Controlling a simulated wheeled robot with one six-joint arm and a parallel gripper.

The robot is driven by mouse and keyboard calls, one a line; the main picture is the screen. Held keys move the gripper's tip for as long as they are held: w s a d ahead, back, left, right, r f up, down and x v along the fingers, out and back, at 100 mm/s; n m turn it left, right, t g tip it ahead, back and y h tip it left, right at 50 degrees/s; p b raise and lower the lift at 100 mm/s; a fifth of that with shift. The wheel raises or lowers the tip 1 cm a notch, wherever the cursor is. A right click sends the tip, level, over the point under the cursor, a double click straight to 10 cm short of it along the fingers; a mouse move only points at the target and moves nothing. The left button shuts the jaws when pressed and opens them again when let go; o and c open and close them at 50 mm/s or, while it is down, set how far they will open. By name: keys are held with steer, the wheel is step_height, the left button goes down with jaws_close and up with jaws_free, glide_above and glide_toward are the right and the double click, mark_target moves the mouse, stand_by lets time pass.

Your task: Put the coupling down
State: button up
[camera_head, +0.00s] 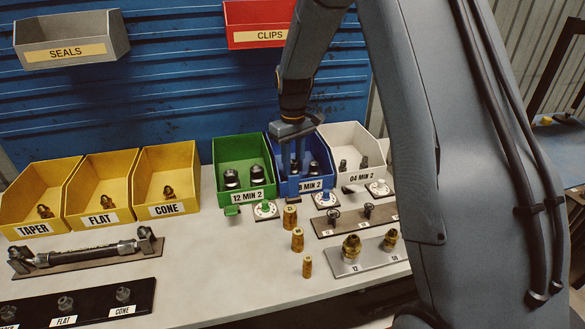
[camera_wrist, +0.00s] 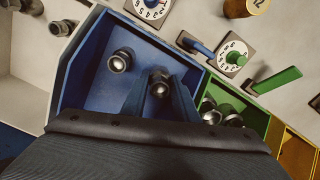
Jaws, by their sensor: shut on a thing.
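The blue bin (camera_head: 302,188), labelled as an "08 MIN 2" bin with its first digit partly hidden, stands on the bench between the green and white bins. My gripper (camera_head: 297,163) reaches down into it from above. In the wrist view, the gripper's fingers (camera_wrist: 160,100) are shut on a dark metal coupling (camera_wrist: 160,82), inside the blue bin's walls. Whether the coupling touches the bin floor I cannot tell. A second coupling (camera_wrist: 120,60) lies in the same bin, apart from the fingers; it also shows in the head view (camera_head: 314,167).
The green bin (camera_head: 241,183) holds dark couplings on the left; the white bin (camera_head: 352,160) is on the right. Dial plates and levers (camera_wrist: 232,55) sit before the bins. Brass pieces (camera_head: 297,240) stand on the bench. A red CLIPS bin (camera_head: 258,22) hangs above.

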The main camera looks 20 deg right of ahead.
mark_target(292, 161)
steer(key=shift+s+f, duration=0.1)
steer(key=shift+f, duration=0.65)
steer(key=shift+w+f+p, duration=0.15)
steer(key=shift+w+p, duration=0.05)
steer(key=shift+p, duration=0.3)
steer(key=shift+w+f, duration=0.1)
steer(key=shift+f, duration=0.05)
steer(key=shift+f, duration=0.2)
steer(key=o, duration=0.9)
steer(key=shift+r+b, duration=1.15)
steer(key=shift+r, duration=2.8)
